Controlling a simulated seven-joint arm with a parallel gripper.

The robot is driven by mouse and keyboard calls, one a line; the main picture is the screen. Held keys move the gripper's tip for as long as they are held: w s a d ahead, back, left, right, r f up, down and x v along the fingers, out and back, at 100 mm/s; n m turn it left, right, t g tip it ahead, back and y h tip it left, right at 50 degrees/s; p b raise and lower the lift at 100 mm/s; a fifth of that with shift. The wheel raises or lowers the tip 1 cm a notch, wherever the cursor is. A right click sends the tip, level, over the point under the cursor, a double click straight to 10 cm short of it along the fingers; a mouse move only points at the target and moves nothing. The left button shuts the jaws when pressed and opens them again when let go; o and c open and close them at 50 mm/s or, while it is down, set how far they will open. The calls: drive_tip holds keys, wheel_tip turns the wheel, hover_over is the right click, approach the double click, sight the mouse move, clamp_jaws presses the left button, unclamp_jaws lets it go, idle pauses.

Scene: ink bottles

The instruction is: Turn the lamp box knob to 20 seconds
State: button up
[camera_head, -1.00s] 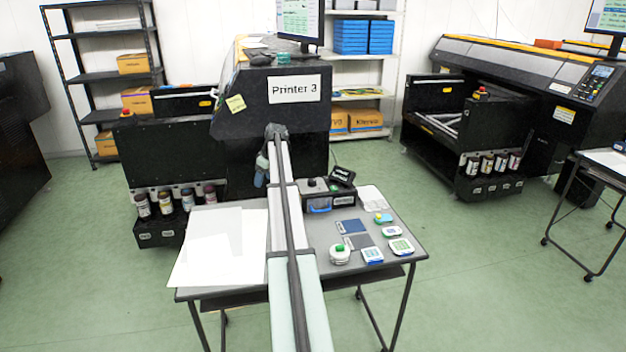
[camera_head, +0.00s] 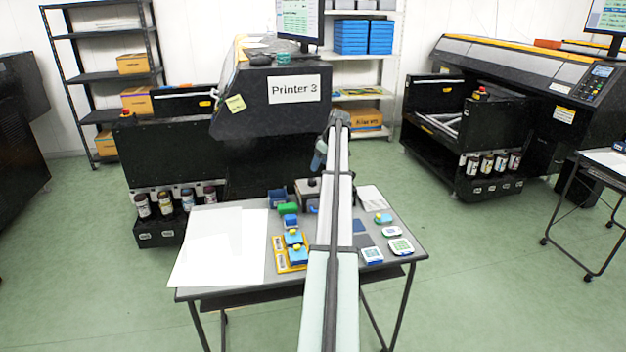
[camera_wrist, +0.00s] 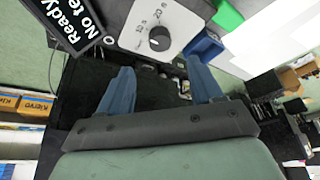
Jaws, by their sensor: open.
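The lamp box (camera_wrist: 188,22) has a pale top face in the wrist view, with a dark round knob (camera_wrist: 159,39) and printed marks, including 10 s and 20 s. I cannot tell clearly which mark the knob points to. My gripper (camera_wrist: 160,66) is open and empty, its two blue fingers apart, with the knob ahead of the gap between them and not touched. In the head view, my gripper (camera_head: 319,156) is above the back of the table, and the lamp box (camera_head: 307,187) is partly hidden by my arm.
A black display (camera_wrist: 68,22) reading "Ready" is beside the lamp box in the wrist view. The table (camera_head: 230,294) holds white sheets (camera_head: 215,240), a yellow tray (camera_head: 281,254) with blue pieces, a green item (camera_head: 287,208) and small devices (camera_head: 400,246). Printer 3 (camera_head: 270,105) stands behind.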

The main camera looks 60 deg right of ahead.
sight(312, 180)
drive_tip(key=x, duration=0.9)
drive_tip(key=shift+f, duration=0.15)
drive_tip(key=c, duration=1.1)
drive_tip(key=shift+o, duration=0.2)
drive_tip(key=shift+a, duration=0.1)
drive_tip(key=m+h, duration=0.1)
drive_tip(key=m, duration=0.2)
drive_tip(key=m+h, duration=0.1)
drive_tip(key=m, duration=0.1)
drive_tip(key=shift+w+a+m+g, duration=0.1)
drive_tip(key=shift+a+m+g, duration=0.05)
drive_tip(key=shift+m+g, duration=0.25)
drive_tip(key=m, duration=0.3)
drive_tip(key=m+g+h, duration=0.1)
drive_tip(key=m, duration=0.1)
drive_tip(key=shift+w+m+g+h, duration=0.15)
drive_tip(key=shift+m+g+h, duration=0.15)
drive_tip(key=shift+m, duration=0.4)
